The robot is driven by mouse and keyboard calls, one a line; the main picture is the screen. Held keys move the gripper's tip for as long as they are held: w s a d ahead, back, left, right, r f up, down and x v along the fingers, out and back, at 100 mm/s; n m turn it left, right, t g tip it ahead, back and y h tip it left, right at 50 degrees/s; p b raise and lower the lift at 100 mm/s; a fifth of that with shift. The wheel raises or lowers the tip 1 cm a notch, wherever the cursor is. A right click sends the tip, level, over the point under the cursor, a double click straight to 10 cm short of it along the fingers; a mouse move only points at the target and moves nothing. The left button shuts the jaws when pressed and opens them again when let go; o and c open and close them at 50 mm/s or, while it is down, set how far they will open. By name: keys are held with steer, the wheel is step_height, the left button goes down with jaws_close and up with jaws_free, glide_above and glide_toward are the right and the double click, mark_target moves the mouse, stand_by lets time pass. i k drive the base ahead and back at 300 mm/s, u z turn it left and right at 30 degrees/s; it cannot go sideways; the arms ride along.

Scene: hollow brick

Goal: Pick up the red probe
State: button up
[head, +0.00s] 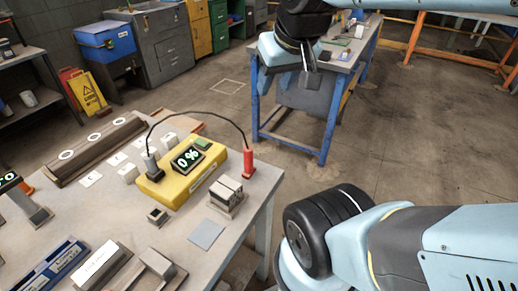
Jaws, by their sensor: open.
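The red probe (248,163) stands upright at the right end of the yellow meter (190,177), close to the table's right edge. A black cable (205,112) arcs from its top over the meter to a grey probe (151,164) at the meter's left end. The meter's dark display reads "0 %" in green. My gripper (311,75) hangs at the upper middle of the head view, above and to the right of the red probe and well apart from it. It is open and looks empty; its fingers are small and partly hard to make out.
The grey worktable (262,186) also holds small blocks (227,194), a flat grey plate (206,234), a long brown rack (95,150) and blue cases (45,270). A blue-legged bench (325,140) stands behind. Open floor lies between the tables.

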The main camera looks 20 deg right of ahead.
mark_target(248, 154)
steer(key=z, duration=0.9)
steer(key=k, duration=1.3)
steer(key=z, duration=0.25)
steer(key=i, duration=0.9)
steer(key=u, duration=0.15)
